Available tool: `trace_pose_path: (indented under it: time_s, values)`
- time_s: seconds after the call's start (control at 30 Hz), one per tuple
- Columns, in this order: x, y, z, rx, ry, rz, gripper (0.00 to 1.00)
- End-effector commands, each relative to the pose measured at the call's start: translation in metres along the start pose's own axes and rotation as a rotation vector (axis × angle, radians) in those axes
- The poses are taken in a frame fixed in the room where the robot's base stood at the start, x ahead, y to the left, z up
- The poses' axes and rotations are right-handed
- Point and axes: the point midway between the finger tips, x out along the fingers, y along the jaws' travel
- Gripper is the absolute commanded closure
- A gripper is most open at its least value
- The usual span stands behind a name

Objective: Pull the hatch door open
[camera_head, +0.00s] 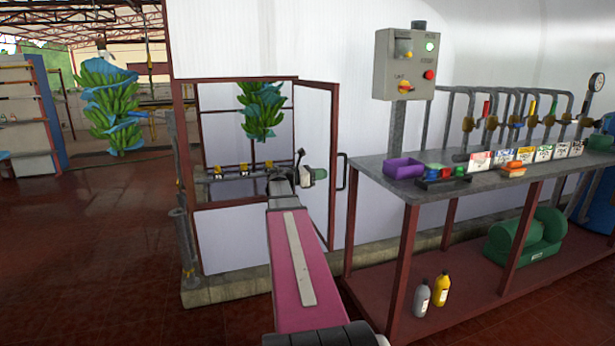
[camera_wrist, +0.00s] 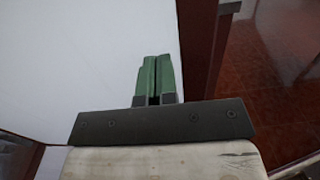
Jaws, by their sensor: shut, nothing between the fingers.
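The hatch door (camera_head: 316,125) is a white panel in a red-brown frame. It stands swung out to the right of its opening, with a dark handle (camera_head: 344,172) on its free edge. My gripper (camera_head: 319,174) is in front of the door's visible face, at about handle height, its green fingertips toward the free edge. In the wrist view the green fingers (camera_wrist: 154,78) are together and empty. The white panel (camera_wrist: 75,60) fills the left there, with a red-brown bar (camera_wrist: 200,45) on the right. I cannot tell whether the fingers touch the door.
Right of the door stands a grey-topped bench (camera_head: 400,186) with a purple tray (camera_head: 403,168) and small items. A control box (camera_head: 405,63) is on a post behind it. Banana bunches hang at left (camera_head: 110,105) and inside the opening (camera_head: 262,110). Red tiled floor (camera_head: 90,240) is clear at left.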

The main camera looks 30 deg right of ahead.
Motion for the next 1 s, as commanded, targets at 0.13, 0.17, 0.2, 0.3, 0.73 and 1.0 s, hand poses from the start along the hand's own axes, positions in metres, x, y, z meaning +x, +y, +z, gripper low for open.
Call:
trace_pose_path:
  time_s: [0.13,0.17,0.2,0.3,0.73,1.0]
  values:
    - [0.031,-0.004,0.0,0.0,0.0,0.051,1.0]
    - [0.037,-0.004,0.0,0.0,0.0,0.062,1.0]
    - [0.046,-0.003,0.0,0.0,0.0,0.072,1.0]
    - [0.067,-0.002,0.0,0.0,0.0,0.087,1.0]
    - [0.158,0.011,0.0,0.0,0.0,0.092,1.0]
    - [0.172,0.012,0.0,0.0,0.0,0.094,1.0]
